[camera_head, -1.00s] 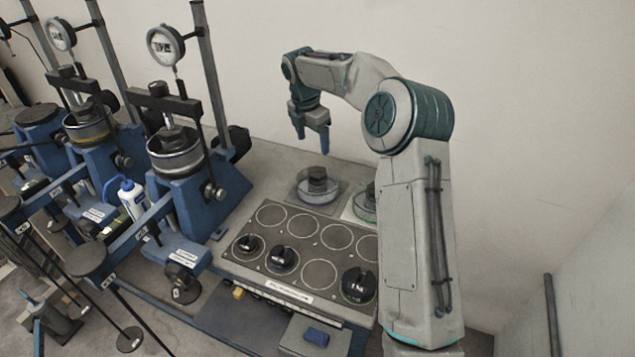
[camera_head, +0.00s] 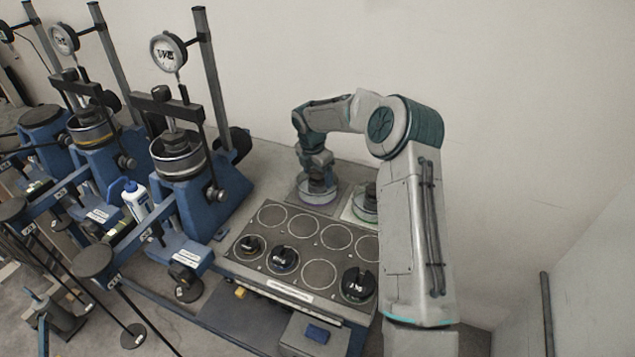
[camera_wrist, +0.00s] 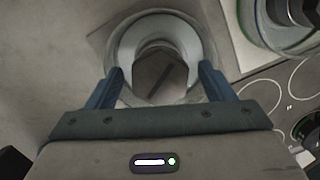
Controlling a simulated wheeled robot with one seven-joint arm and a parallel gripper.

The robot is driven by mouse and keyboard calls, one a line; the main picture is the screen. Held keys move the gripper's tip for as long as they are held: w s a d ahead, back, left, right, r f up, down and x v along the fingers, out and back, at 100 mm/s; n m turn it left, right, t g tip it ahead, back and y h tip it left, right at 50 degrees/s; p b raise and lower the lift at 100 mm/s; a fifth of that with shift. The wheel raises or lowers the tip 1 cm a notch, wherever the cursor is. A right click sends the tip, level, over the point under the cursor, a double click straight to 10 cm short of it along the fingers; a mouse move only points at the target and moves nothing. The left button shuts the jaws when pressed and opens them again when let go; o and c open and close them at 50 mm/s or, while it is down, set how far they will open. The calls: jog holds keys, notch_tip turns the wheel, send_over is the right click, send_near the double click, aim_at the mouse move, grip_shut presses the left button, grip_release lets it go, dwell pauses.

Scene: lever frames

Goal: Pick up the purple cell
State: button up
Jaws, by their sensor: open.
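The purple cell (camera_head: 318,197) is a round, clear-walled cell with a purple-tinted ring near its base, standing on a grey square plate at the back of the bench. My gripper (camera_head: 317,178) is down over it, pointing downward, and hides its top. In the wrist view the cell (camera_wrist: 127,47) shows as a pale ring around a dark centre. My gripper's blue fingers (camera_wrist: 160,85) are open, one on each side of the cell's near part. I cannot tell whether the fingers touch it.
A green-ringed cell (camera_head: 366,203) stands close by on the right, partly behind my arm. In front is a panel (camera_head: 300,237) with circular places and several black weights. A blue loading frame (camera_head: 180,160) with a dial gauge stands to the left.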

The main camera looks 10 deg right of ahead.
jog(key=shift+f, duration=0.55)
jog(key=shift+w+r, duration=0.1)
grip_shut()
